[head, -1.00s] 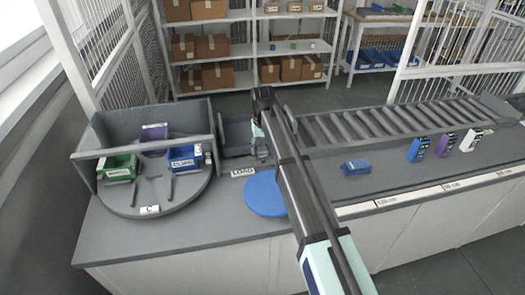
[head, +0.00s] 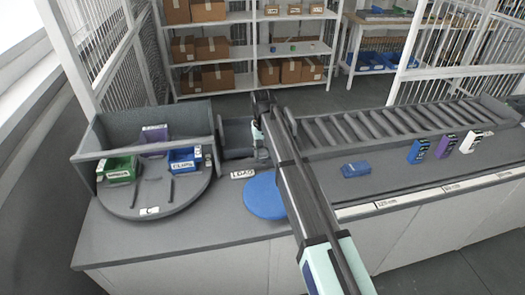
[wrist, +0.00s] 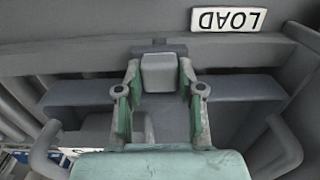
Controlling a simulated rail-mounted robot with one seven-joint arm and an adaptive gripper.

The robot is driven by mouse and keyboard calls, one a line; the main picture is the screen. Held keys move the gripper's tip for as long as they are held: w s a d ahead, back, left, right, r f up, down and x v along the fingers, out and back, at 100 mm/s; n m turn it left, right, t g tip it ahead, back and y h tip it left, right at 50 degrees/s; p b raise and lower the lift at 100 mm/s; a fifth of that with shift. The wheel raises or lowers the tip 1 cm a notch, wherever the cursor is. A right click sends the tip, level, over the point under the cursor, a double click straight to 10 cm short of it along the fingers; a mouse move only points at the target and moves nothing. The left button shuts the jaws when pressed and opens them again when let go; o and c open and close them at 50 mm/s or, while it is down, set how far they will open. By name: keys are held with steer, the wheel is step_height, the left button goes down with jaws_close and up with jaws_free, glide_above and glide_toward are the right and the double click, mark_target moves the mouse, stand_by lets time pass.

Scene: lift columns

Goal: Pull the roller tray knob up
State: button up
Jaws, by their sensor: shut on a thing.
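The roller tray (head: 236,134) is a grey tray at the left end of the roller conveyor, behind the LOAD label in the head view. My arm hides part of it there. In the wrist view its knob (wrist: 159,72) is a light grey block on a grey crossbar (wrist: 235,86). My gripper (wrist: 160,82) has its green-padded fingers on either side of the knob, shut on it. In the head view my gripper (head: 259,136) is small and mostly hidden by my arm beside the tray.
The LOAD label (head: 243,174) lies in front of the tray. A round blue pad (head: 265,194) is on the counter. A turntable (head: 150,213) with bins stands left, partly walled. The roller conveyor (head: 385,127) runs right. A blue block (head: 356,169) and upright boxes stand before it.

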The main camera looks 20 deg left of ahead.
mark_target(263, 151)
steer(key=shift+r, duration=0.2)
steer(key=shift+r+p, duration=0.35)
steer(key=shift+r, duration=0.35)
steer(key=o, duration=0.9)
steer(key=shift+r+p, duration=2.6)
steer(key=shift+r, duration=1.85)
